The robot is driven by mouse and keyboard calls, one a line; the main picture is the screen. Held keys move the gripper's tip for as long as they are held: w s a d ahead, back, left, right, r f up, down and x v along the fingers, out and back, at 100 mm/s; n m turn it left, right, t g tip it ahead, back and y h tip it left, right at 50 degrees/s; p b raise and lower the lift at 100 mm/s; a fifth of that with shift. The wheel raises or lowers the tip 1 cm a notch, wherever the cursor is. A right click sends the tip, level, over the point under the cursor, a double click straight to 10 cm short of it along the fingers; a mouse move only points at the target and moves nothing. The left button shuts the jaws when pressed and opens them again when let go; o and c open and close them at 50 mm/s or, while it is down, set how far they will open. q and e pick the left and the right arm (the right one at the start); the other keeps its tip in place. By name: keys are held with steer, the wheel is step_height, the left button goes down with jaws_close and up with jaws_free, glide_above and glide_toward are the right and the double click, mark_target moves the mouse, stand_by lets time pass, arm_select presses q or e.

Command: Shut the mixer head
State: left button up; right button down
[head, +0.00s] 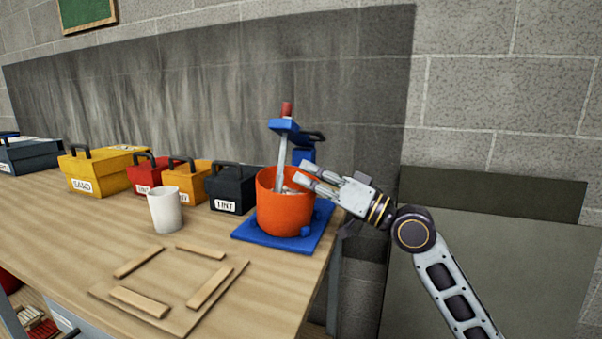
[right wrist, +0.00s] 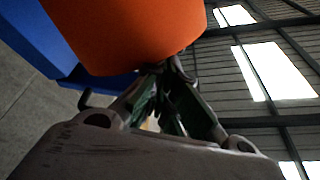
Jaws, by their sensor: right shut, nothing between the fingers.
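The mixer stands at the right end of the bench in the head view, with a blue base (head: 250,236), an orange bowl (head: 283,215) and a blue column (head: 302,155). Its blue head part (head: 284,125) is up above the bowl, with a red knob (head: 287,108) on top and a grey shaft (head: 282,151) reaching down toward the bowl. My right gripper (head: 302,174) is shut and empty at the bowl's upper right rim, below the head part. The bowl (right wrist: 135,30) looms close to the fingers in the right wrist view; contact is unclear. My left gripper is not in view.
A white cup (head: 165,211) and a black TINT box (head: 229,188) stand left of the mixer, with more coloured boxes beyond. A panel (head: 172,322) with several wooden strips lies in front. The bench's right edge is close to the mixer base.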

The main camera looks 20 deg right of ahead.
steer(key=shift+v, duration=1.9)
steer(key=shift+s+d+r, duration=0.1)
steer(key=shift+r, duration=0.1)
arm_select(q)
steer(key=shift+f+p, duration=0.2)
steer(key=shift+p, duration=0.25)
arm_select(e)
steer(key=shift+r, duration=0.2)
